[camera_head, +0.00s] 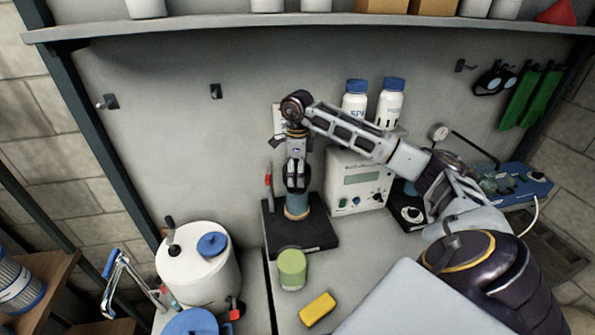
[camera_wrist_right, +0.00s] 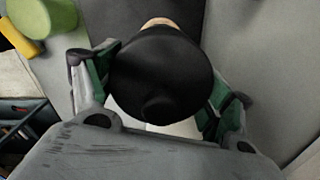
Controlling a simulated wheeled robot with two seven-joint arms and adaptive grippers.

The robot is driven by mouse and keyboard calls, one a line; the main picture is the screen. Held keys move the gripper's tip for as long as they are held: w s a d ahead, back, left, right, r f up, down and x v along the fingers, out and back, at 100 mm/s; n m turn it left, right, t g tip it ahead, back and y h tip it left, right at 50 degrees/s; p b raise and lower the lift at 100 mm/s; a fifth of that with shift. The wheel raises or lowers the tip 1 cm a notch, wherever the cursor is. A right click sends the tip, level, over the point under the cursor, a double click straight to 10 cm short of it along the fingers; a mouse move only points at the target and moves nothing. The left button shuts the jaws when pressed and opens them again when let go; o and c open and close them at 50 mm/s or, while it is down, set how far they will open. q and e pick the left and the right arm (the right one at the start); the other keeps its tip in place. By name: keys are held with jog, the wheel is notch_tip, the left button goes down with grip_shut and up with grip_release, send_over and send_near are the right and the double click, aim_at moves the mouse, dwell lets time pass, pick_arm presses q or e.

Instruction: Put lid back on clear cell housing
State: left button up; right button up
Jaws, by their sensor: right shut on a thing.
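My right gripper (camera_head: 297,180) points down over a black stand (camera_head: 315,238) at the middle of the bench. It is shut on a rounded black lid (camera_wrist_right: 160,75), which fills the middle of the right wrist view between the two green-padded fingers. Directly below the gripper, the bluish clear cell housing (camera_head: 297,203) stands upright with a tan ring at its foot. Its top is hidden by the gripper. I cannot tell whether the lid touches the housing. My left gripper is not in view.
A green cup (camera_head: 292,268) and a yellow sponge (camera_head: 317,309) lie in front of the stand. A white tank (camera_head: 198,265) stands at left.

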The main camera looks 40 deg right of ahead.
aim_at(298, 160)
jog(key=shift+f+b, duration=0.45)
jog(key=shift+f, duration=0.5)
dwell(0.9)
jog(key=shift+f, duration=0.2)
dwell(1.3)
jog(key=o, duration=1)
jog(key=shift+r, duration=0.2)
jog(key=shift+r+p, duration=2.4)
jog(key=shift+r, duration=0.95)
jog(key=shift+c, duration=0.2)
